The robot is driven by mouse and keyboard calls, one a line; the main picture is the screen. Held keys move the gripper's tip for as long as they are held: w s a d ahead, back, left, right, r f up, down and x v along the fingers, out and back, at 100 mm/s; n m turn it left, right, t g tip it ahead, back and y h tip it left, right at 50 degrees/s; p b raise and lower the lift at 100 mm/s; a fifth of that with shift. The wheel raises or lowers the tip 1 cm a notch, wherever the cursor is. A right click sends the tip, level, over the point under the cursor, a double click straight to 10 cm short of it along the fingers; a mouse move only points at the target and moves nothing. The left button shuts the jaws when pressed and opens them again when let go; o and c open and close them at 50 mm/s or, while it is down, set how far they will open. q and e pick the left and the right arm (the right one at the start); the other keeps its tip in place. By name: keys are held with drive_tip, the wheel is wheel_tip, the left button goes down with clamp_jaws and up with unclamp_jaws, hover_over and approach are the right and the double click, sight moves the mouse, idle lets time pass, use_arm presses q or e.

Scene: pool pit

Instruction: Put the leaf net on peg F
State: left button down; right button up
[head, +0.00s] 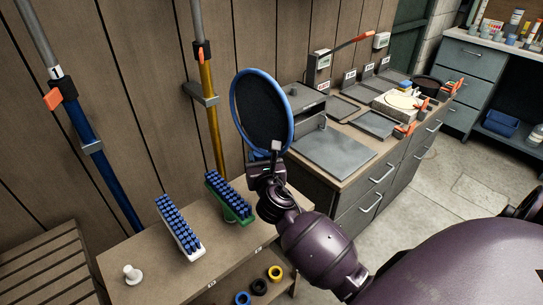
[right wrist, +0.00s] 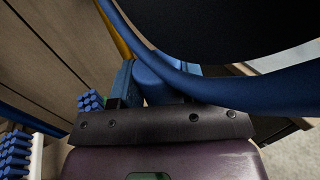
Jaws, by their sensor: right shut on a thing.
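The leaf net (head: 262,76), a blue oval hoop with dark mesh, stands roughly upright in the head view above the bench. My right gripper (head: 274,158) is shut on it at its lower end. In the right wrist view the net's thick blue rim (right wrist: 235,95) crosses close above the jaws, and a blue part of it sits between the fingers (right wrist: 155,85). I cannot make out a peg marked F. My left gripper is not in view.
A wooden bench (head: 135,248) carries two blue-bristled brushes (head: 180,228) (head: 228,197) and a white knob (head: 132,274). Blue and yellow poles (head: 211,110) are clipped to the plank wall. A cabinet (head: 345,140) with trays stands behind the net. Floor shows at right.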

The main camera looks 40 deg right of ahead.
drive_tip(key=d+f, duration=0.1)
drive_tip(key=w+d+f+m+h, duration=0.1)
drive_tip(key=d, duration=0.1)
drive_tip(key=w+d+f+g+h, duration=0.1)
drive_tip(key=f, duration=0.1)
drive_tip(key=shift+w+d+m, duration=0.2)
drive_tip(key=shift+m, duration=0.1)
drive_tip(key=shift+f+h+b, duration=0.3)
drive_tip(key=shift+f+b, duration=0.1)
drive_tip(key=shift+f, duration=0.5)
drive_tip(key=shift+f+b, duration=0.65)
drive_tip(key=shift+f, duration=0.3)
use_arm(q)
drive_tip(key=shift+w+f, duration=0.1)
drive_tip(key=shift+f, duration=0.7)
use_arm(e)
drive_tip(key=shift+r, duration=0.15)
drive_tip(key=shift+s+f+b, duration=0.1)
drive_tip(key=shift+f+b, duration=0.2)
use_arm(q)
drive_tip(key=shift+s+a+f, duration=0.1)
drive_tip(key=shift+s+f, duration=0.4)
